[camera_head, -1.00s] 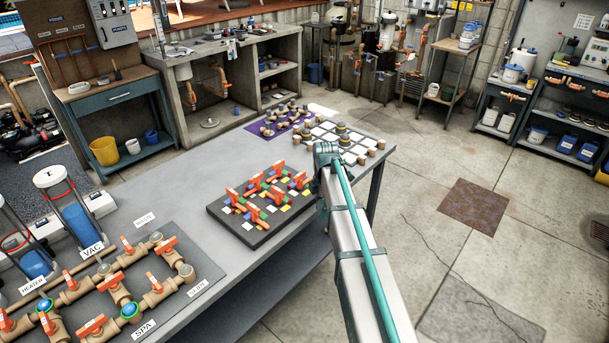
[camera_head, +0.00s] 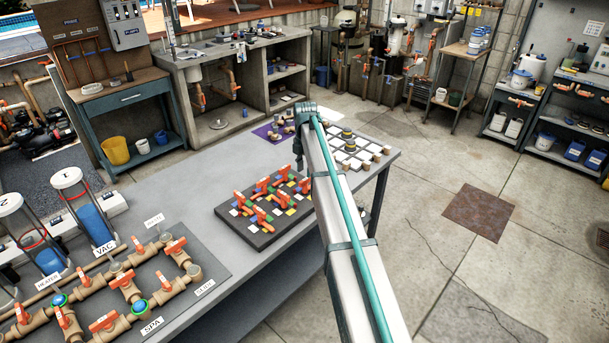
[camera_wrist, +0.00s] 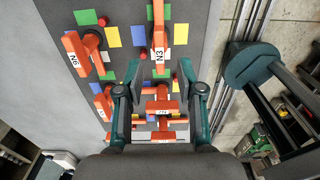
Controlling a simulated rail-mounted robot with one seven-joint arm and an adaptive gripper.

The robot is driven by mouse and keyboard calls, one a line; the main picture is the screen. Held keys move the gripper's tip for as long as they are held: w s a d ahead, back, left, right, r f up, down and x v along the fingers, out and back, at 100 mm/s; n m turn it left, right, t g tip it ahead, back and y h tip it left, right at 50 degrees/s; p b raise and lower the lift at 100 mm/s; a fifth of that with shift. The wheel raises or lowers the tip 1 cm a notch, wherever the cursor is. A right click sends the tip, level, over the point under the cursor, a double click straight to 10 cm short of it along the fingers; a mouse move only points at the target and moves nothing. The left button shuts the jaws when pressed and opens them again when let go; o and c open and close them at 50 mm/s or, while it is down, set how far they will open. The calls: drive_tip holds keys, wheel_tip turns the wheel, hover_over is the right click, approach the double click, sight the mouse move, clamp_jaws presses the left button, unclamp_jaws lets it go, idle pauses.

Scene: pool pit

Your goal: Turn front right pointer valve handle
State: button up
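The dark board (camera_head: 262,243) with several orange pointer valve handles (camera_head: 264,215) and coloured squares lies on the grey table in the head view. In the wrist view, my gripper (camera_wrist: 160,72) is open above this board, with its two teal-and-grey fingers apart. An orange handle with a white label (camera_wrist: 160,107) shows between the fingers, but I cannot tell whether they touch it. The handle labelled N3 (camera_wrist: 159,35) is just beyond the fingertips. The handle labelled N6 (camera_wrist: 85,52) is at upper left.
A pipe panel (camera_head: 205,262) with orange valves lies left of the board on the table (camera_head: 170,195). A white-tiled board (camera_head: 377,155) and a purple mat (camera_head: 262,133) are behind it. The floor right of the table is open.

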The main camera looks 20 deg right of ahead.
sight(305, 179)
drive_tip(key=shift+f+p, duration=0.5)
drive_tip(key=shift+f, duration=1.65)
clamp_jaws()
